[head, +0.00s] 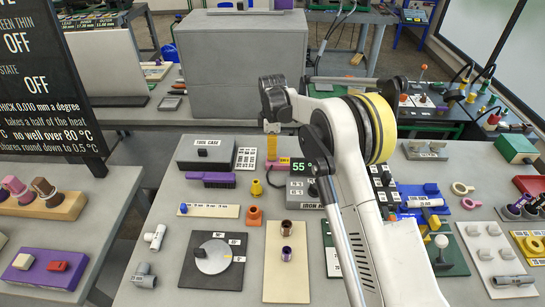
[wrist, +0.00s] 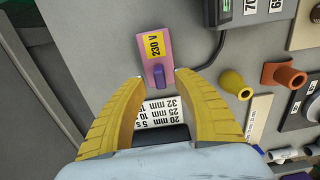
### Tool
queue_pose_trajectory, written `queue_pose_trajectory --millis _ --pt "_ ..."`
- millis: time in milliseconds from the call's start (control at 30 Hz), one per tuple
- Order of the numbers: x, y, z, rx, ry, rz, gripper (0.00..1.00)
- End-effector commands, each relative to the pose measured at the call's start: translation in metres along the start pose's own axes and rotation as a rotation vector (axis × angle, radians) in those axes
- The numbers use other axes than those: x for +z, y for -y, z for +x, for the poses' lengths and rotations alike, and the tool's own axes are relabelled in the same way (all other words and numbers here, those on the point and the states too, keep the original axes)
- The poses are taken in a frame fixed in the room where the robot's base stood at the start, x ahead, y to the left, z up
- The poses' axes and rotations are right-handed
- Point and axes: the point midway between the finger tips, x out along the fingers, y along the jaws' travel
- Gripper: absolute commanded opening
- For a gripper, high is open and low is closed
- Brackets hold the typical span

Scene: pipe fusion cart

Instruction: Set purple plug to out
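A pink-purple plate marked 230 V (wrist: 155,42) lies on the grey surface ahead of my gripper (wrist: 158,78) in the wrist view. A darker purple plug (wrist: 159,75) stands on its near end, between the two yellow fingertips. The fingers are open, with gaps on both sides of the plug; I cannot tell whether either touches it. In the head view my gripper (head: 272,152) points down beside the plate (head: 284,161), and the plug is hidden or too small to make out there.
A white card with mm figures (wrist: 160,113) shows between the fingers. A dark cable (wrist: 210,55) runs right of the plate. A grey tool case (head: 206,153) and purple block (head: 211,179) are left of my gripper.

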Motion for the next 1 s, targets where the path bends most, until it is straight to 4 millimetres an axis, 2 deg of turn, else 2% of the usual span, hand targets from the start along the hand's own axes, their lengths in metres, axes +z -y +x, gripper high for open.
queue_pose_trajectory --millis 33,200,467,500,567,600,900,1000 --pt "0.000 0.000 0.008 0.000 0.000 0.000 0.36" --pt "0.000 0.000 0.019 0.000 0.000 0.001 0.36" --pt "0.000 0.000 0.020 0.000 0.000 0.001 0.36" --pt "0.000 0.000 0.020 0.000 0.000 0.001 0.32" --pt "0.000 0.000 0.020 0.000 0.000 0.001 0.14" --pt "0.000 0.000 0.020 0.000 0.000 0.001 0.01" --pt "0.000 0.000 0.020 0.000 0.000 0.001 0.00" --pt "0.000 0.000 0.011 0.000 0.000 0.001 0.00"
